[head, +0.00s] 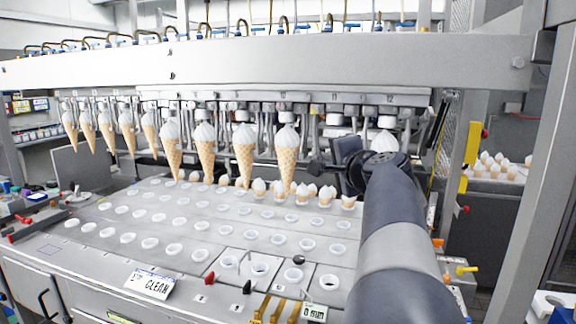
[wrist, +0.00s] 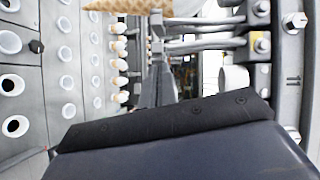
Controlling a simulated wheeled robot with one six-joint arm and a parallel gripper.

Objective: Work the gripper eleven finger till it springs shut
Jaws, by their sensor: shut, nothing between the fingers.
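Gripper eleven (head: 335,120) hangs under the rail label 11, between a station with a cone and one with a white top. It shows a white round part and no cone. In the wrist view the label 11 stands on the plate at right, beside metal finger rods (wrist: 205,45) and a white round part (wrist: 236,78). My gripper (head: 318,167) is shut and empty, just below and in front of station eleven. Its dark body fills the bottom of the wrist view. I cannot tell whether its tip touches a finger, nor whether the fingers of gripper eleven are open.
A filled cone (head: 287,150) hangs at the station left of eleven, close to my gripper; its tip shows in the wrist view (wrist: 130,6). Another white top (head: 386,145) is at right. Small cone pieces (head: 302,192) stand below. The holed deck (head: 215,235) is mostly clear.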

